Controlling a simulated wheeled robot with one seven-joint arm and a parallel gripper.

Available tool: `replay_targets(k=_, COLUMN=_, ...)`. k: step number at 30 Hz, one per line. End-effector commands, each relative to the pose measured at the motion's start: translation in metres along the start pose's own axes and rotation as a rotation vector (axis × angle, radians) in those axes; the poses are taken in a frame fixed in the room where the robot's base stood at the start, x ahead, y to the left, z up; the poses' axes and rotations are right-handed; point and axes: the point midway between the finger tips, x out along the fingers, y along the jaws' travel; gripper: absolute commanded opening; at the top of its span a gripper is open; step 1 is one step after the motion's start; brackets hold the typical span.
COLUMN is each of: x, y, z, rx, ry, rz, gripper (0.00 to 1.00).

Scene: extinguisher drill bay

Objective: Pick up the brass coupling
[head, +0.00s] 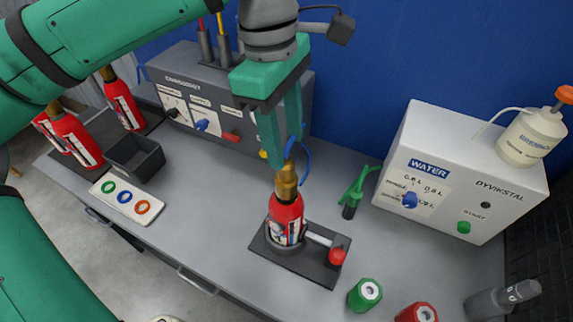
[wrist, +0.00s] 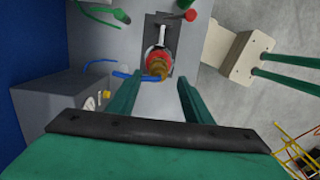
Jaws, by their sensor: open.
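The brass coupling (head: 286,180) sits upright on top of a red extinguisher bottle (head: 285,220), which stands in a dark base plate (head: 262,247) on the bench. In the wrist view the coupling (wrist: 157,66) shows between my fingertips, beyond them. My gripper (head: 284,152) points down with its two green fingers apart, its tips close to the coupling's top. In the wrist view my gripper (wrist: 155,78) is open with nothing held. A blue hose loop (head: 305,160) is beside the coupling, partly behind the fingers. Whether the fingers touch the coupling cannot be told.
A grey panel box (head: 265,135) stands behind on the left, a white WATER box (head: 455,165) on the right. A green nozzle (head: 358,188) and green cap (head: 365,294) are nearby. A ring tray (head: 127,198) and black bin (head: 134,160) lie left. Bare bench separates them.

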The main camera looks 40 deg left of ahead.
Motion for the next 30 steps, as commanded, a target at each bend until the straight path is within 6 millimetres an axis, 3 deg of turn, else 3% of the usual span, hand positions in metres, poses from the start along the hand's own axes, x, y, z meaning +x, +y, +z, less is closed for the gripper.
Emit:
replay_targets(k=8, x=0.015, y=-0.001, z=-0.004, rx=-0.005, ry=0.001, rz=0.0, gripper=0.46)
replay_targets(k=17, x=0.054, y=-0.001, z=-0.007, rx=-0.006, ry=0.0, rz=0.0, gripper=0.46)
replay_targets(k=24, x=0.057, y=-0.001, z=-0.007, rx=-0.006, ry=0.001, rz=0.001, gripper=0.46)
replay_targets(k=26, x=0.057, y=-0.001, z=-0.007, rx=-0.006, ry=0.001, rz=0.001, gripper=0.34)
replay_targets(k=30, x=0.057, y=-0.001, z=-0.007, rx=-0.006, ry=0.001, rz=0.001, gripper=0.0)
